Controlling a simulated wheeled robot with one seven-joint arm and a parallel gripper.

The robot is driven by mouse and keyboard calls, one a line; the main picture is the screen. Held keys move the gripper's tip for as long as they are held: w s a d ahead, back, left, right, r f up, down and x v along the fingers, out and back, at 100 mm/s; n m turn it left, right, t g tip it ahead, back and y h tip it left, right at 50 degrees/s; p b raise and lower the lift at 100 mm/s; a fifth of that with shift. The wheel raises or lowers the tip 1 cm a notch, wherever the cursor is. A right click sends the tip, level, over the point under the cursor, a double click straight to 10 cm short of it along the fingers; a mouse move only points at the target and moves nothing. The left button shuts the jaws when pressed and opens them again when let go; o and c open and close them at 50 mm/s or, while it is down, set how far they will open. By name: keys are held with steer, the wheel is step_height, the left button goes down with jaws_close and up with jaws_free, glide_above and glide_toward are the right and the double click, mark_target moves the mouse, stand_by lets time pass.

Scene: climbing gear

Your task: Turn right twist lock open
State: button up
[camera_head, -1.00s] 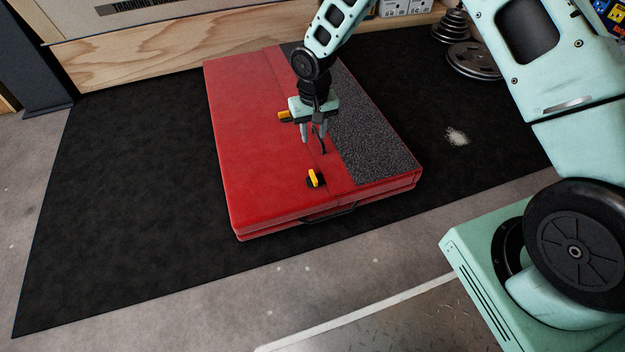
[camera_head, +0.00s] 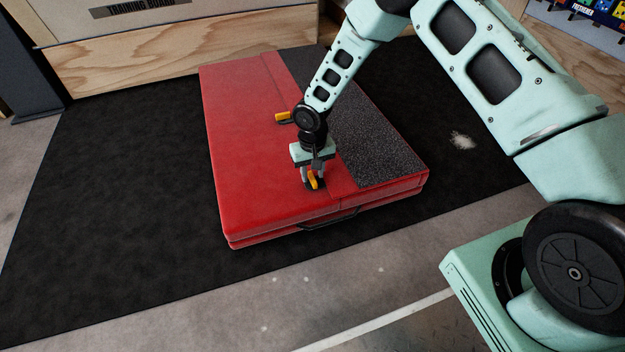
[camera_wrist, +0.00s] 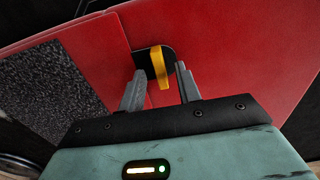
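A twist lock with a yellow handle (camera_head: 313,180) on a black plate sits near the front edge of the red crash pad (camera_head: 250,180). In the wrist view the yellow handle (camera_wrist: 158,66) stands between the two grey fingers of my gripper (camera_wrist: 161,73), with a visible gap on each side. My gripper (camera_head: 313,185) points down at this lock, fingers open around the handle. A second yellow twist lock (camera_head: 283,118) is farther back on the pad, left of my arm; its plate is partly hidden.
The pad has a dark speckled strip (camera_head: 375,145) on its right and a black carry handle (camera_head: 330,220) at the front. It lies on a black mat (camera_head: 120,170). A wooden board (camera_head: 150,62) stands behind. Mat space left of the pad is clear.

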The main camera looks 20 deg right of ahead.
steer(key=shift+f, duration=0.5)
jaws_close()
